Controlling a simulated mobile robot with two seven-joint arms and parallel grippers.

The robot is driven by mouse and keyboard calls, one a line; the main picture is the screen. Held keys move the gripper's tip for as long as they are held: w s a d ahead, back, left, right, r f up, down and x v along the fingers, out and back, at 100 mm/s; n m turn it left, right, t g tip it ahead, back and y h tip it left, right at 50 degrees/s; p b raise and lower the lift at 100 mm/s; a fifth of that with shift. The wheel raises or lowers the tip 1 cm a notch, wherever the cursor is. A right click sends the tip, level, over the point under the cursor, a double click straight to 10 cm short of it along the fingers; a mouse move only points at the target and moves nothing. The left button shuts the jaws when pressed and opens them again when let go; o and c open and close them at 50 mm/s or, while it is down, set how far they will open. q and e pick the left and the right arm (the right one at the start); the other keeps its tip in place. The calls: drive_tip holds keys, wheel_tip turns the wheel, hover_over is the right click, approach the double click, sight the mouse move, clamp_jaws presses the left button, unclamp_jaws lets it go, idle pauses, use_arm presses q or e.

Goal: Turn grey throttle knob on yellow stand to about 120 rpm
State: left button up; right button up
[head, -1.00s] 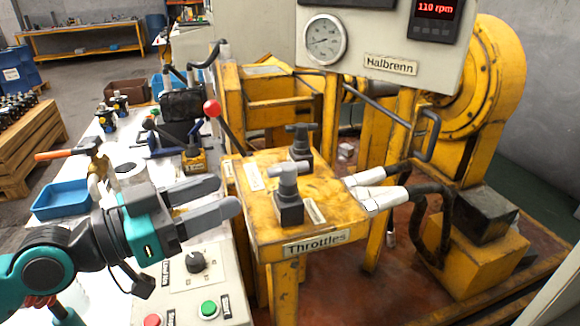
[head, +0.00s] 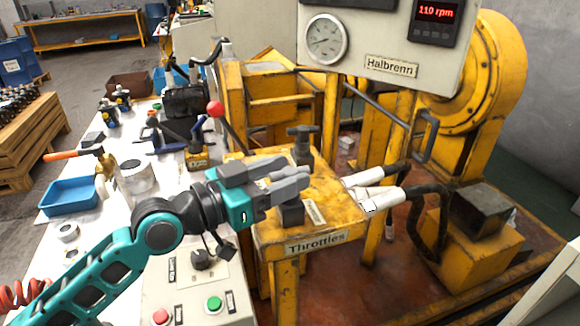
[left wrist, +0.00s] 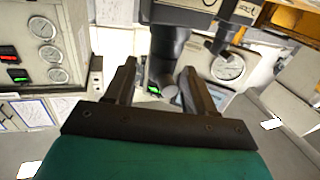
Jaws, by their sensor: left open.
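The grey throttle knob (head: 291,171) stands on its dark block (head: 291,214) at the front of the yellow stand (head: 335,207), marked "Throttles". My left gripper (head: 293,177) is at the knob, its fingers open and hiding most of it in the head view. In the left wrist view, a dark grey upright post (left wrist: 163,55) shows between the open fingers of the gripper (left wrist: 158,80); contact cannot be told. The rpm display (head: 437,12) reads 110 rpm. My right gripper is not in view.
A dark throttle knob (head: 302,135) stands just behind on the same stand. A red-balled lever (head: 215,108) rises at its left. A control box with a green button (head: 214,303) is in front. White-sleeved handles (head: 370,178) are at the right.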

use_arm(q)
drive_tip(key=shift+x, duration=0.85)
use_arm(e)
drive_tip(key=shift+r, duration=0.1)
use_arm(q)
drive_tip(key=c, duration=1)
drive_tip(key=p, duration=0.2)
drive_tip(key=shift+s+r+n+p, duration=0.1)
drive_tip(key=shift+r+n+p, duration=0.2)
drive_tip(key=shift+p, duration=0.1)
drive_tip(key=shift+t+y+p, duration=0.4)
drive_tip(key=shift+t+p, duration=0.1)
drive_tip(key=shift+p, duration=0.15)
drive_tip(key=shift+n+p, duration=0.3)
drive_tip(key=shift+p, duration=0.25)
drive_tip(key=shift+f+t+y+p, duration=0.3)
drive_tip(key=shift+t+y+p, duration=0.1)
drive_tip(key=shift+p, duration=0.25)
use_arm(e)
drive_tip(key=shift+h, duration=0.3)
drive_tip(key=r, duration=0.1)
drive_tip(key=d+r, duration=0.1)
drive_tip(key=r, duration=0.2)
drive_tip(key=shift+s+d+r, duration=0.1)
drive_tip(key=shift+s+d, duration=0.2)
